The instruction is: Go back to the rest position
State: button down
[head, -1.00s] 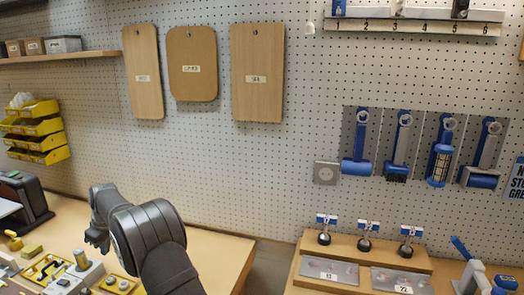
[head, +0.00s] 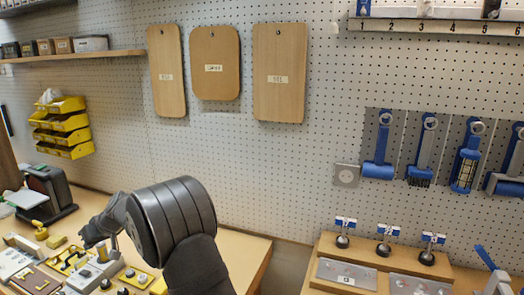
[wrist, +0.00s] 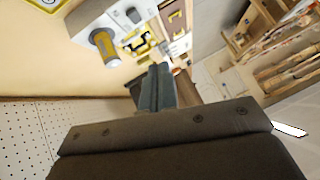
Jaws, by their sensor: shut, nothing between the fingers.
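My gripper (wrist: 157,88) shows in the wrist view with its fingers together and nothing between them. It is in the air over the bench, pointing toward a light panel (wrist: 90,22) that carries a knob with a yellowish cylinder (wrist: 104,46). In the head view my dark arm rises from the bottom edge and bends left over the bench (head: 240,258). The gripper's end is small there and largely lost against the parts behind it, so its fingertips are hard to make out.
Fixtures with yellow parts (head: 70,262) crowd the bench at lower left, near my arm. A dark machine (head: 48,192) stands behind them. A wooden stand with plates (head: 345,272) is at right. A pegboard wall (head: 270,165) closes off the back; a gap separates the benches.

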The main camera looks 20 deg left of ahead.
jog(key=shift+s+d+r+m+y, duration=0.15)
jog(key=shift+s+d+r+m, duration=0.15)
jog(key=shift+r+m, duration=0.4)
jog(key=shift+s+d+r+m+y, duration=0.25)
jog(key=shift+r+m, duration=0.25)
jog(key=shift+m, duration=0.4)
jog(key=shift+s+d+r+m+y, duration=0.1)
jog(key=shift+s+d+r+m, duration=0.2)
jog(key=shift+r+m, duration=0.4)
jog(key=c, duration=2.1)
grip_release()
